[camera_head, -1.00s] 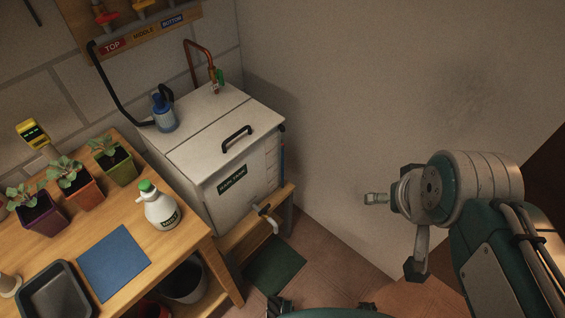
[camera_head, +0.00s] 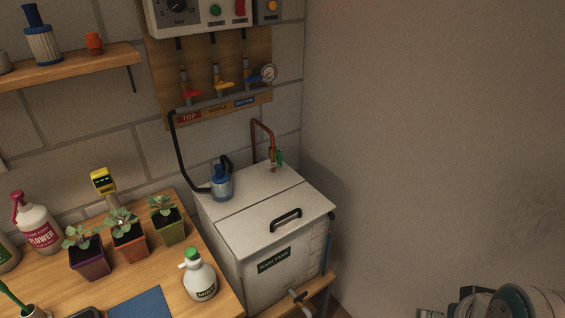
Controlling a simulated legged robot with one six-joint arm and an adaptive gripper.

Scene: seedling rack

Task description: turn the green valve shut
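The green valve (camera_head: 279,157) sits at the lower end of a copper pipe (camera_head: 255,135), at the back of the white tank's lid. Its handle looks green and upright, but it is too small to tell its exact angle. My gripper is not clearly in view. Only the top of my arm's end (camera_head: 500,304) shows at the bottom right edge, well to the right of the tank and apart from the valve. The fingers are cut off or too unclear to judge.
The white tank (camera_head: 300,250) has a black lid handle (camera_head: 286,220) and a blue pump (camera_head: 221,183). Red and yellow valves (camera_head: 222,87) hang on a board behind. A wooden bench (camera_head: 205,245) with pots and a white jug (camera_head: 198,275) stands left. Bare wall is right.

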